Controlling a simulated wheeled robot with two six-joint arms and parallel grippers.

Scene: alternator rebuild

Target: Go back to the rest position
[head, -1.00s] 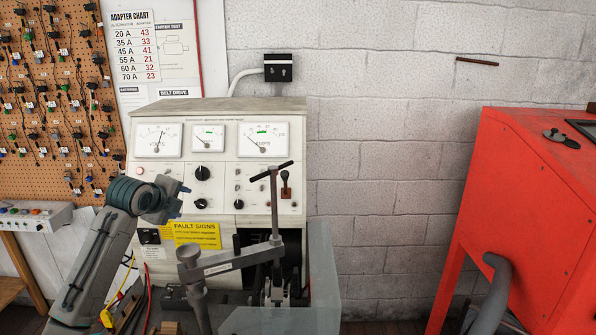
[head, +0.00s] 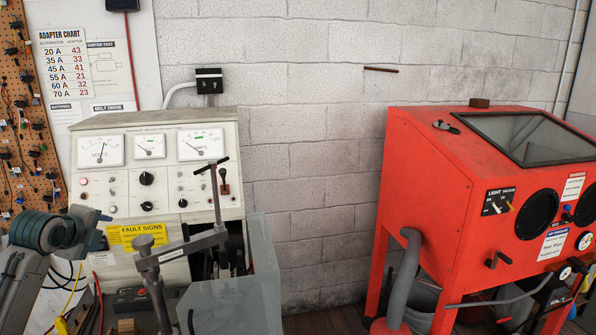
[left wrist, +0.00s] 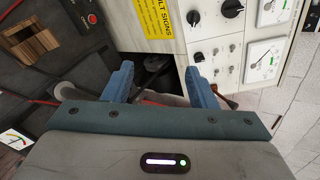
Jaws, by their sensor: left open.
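My left gripper (head: 98,240) is at the lower left of the head view, in front of the grey test bench (head: 158,198). In the left wrist view, its two blue fingers stand apart with nothing held between them, so the left gripper (left wrist: 160,82) is open. The bench panel with its dials (left wrist: 262,62) lies beyond the fingers there. A grey clamp arm with a T-handle (head: 183,243) stands on the bench, to the right of my left gripper in the head view. My right gripper is in neither view.
A yellow FAULT SIGNS label (head: 137,236) is on the bench. A clear guard (head: 235,298) stands at its right front. A red blasting cabinet (head: 430,190) with a grey hose (head: 405,280) is at the right. Bare floor (head: 320,322) lies between them. Cables hang at lower left.

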